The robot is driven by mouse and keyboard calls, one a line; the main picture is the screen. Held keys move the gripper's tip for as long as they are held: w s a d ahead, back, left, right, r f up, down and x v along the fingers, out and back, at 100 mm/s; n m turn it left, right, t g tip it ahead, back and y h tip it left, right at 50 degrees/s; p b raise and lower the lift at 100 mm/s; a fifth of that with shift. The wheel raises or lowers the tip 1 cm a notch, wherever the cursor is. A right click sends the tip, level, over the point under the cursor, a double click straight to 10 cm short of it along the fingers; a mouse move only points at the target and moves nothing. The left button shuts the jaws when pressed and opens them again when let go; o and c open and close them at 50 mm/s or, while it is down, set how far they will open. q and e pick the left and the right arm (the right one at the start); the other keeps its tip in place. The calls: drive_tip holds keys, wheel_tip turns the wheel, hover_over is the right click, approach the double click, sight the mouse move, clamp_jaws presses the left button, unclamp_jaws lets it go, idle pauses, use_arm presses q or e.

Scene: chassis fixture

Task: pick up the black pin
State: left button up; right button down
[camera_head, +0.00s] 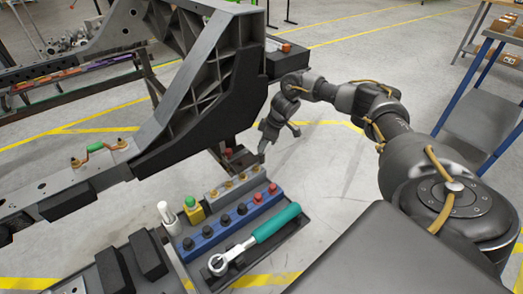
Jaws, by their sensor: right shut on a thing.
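Several black pins (224,220) stand upright in a row in a blue block (207,245) on a dark tray (287,232). My right gripper (262,153) points down above the far end of the tray, beyond the blue block. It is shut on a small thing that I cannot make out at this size. The gripper is apart from the black pins in the blue block. My left gripper is not in view.
Two red pins (273,188) share the blue block. A grey block (233,184) holds gold pins behind it. A teal-handled ratchet (275,223) lies in front. A large dark chassis frame (205,100) rises close to the gripper's left. A shelf cart (478,110) stands right.

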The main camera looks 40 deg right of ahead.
drive_tip(key=shift+r, duration=0.15)
drive_tip(key=shift+r, duration=0.25)
wheel_tip(320, 180, up, 6)
drive_tip(key=shift+p, duration=0.65)
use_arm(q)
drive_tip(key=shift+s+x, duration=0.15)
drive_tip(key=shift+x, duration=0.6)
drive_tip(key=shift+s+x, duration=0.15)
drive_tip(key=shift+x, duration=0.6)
use_arm(e)
drive_tip(key=s+d, duration=1.2)
drive_tip(key=s, duration=0.1)
drive_tip(key=shift+d, duration=0.25)
drive_tip(key=shift+r, duration=0.1)
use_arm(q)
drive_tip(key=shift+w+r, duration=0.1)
use_arm(e)
drive_tip(key=shift+r, duration=0.2)
